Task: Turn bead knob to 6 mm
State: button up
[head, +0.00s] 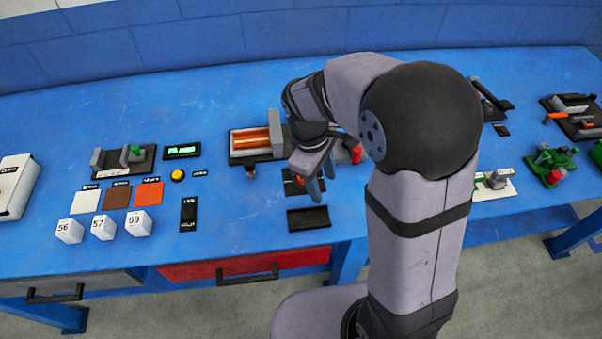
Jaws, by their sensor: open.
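My gripper (321,178) is pointed down over the bench, its two blue-grey fingers apart with nothing visible between them. It hovers at or just above a small dark plate (291,187), which it partly covers; I cannot tell whether it touches. I cannot make out the bead knob or its scale for certain; it may be hidden by the gripper and wrist. A red knob-like piece (356,155) shows just right of the wrist, partly behind my arm.
A heater-like unit (241,148) with orange bars stands behind the gripper. A black tray (308,218) lies in front. White numbered blocks (103,227), a green display (182,151) and a yellow button (178,175) sit left. My arm hides the bench's middle right.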

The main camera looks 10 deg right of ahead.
jog(key=w+a+f+n+t+h+b, duration=0.1)
jog(key=w+a+f+n+h, duration=0.15)
jog(key=w+a+n, duration=0.6)
jog(key=shift+n, duration=0.35)
jog(key=shift+w+d+f+p, duration=0.25)
jog(key=shift+d+f, duration=0.55)
jog(key=shift+f, duration=0.3)
jog(key=shift+w+d+f+p, duration=0.2)
jog(key=shift+d+f, duration=0.65)
jog(key=shift+f, duration=0.3)
jog(key=shift+w+d+f+p, duration=0.25)
jog(key=shift+d+f, duration=0.55)
jog(key=shift+f, duration=0.3)
jog(key=shift+c, duration=0.6)
jog(key=c, duration=0.9)
